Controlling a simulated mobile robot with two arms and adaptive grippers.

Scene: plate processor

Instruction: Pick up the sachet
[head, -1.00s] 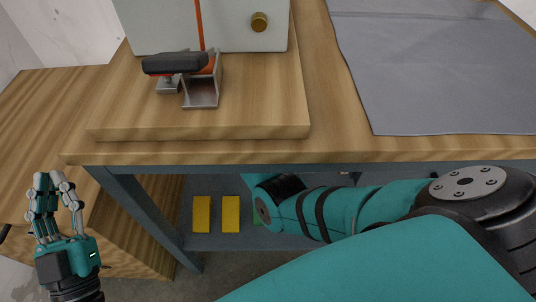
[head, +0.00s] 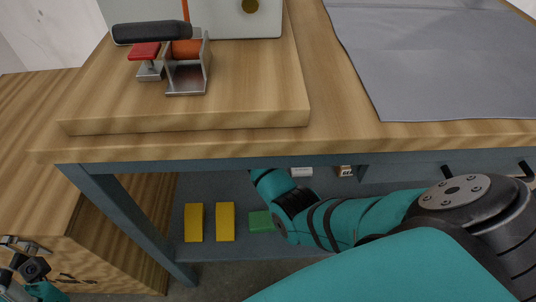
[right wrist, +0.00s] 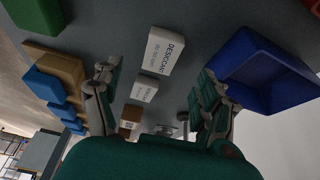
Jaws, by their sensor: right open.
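In the right wrist view a white sachet (right wrist: 158,52) printed "DESICCANT" lies on the grey shelf. A smaller white printed packet (right wrist: 145,89) lies just nearer. My right gripper (right wrist: 160,72) is open, with one finger to each side of the white packets and nothing seen between them in its grip. In the head view the right hand is hidden under the tabletop, and a white item (head: 301,172) shows on the shelf. My left gripper (head: 28,262) is at the lower left corner, partly cut off, away from the shelf.
A blue bin (right wrist: 262,72) stands right of the right gripper. Blue blocks (right wrist: 50,88), a green block (right wrist: 38,12) and a brown labelled box (right wrist: 130,121) are around it. The head view shows yellow blocks (head: 194,222) on the shelf, under the wooden tabletop (head: 340,130).

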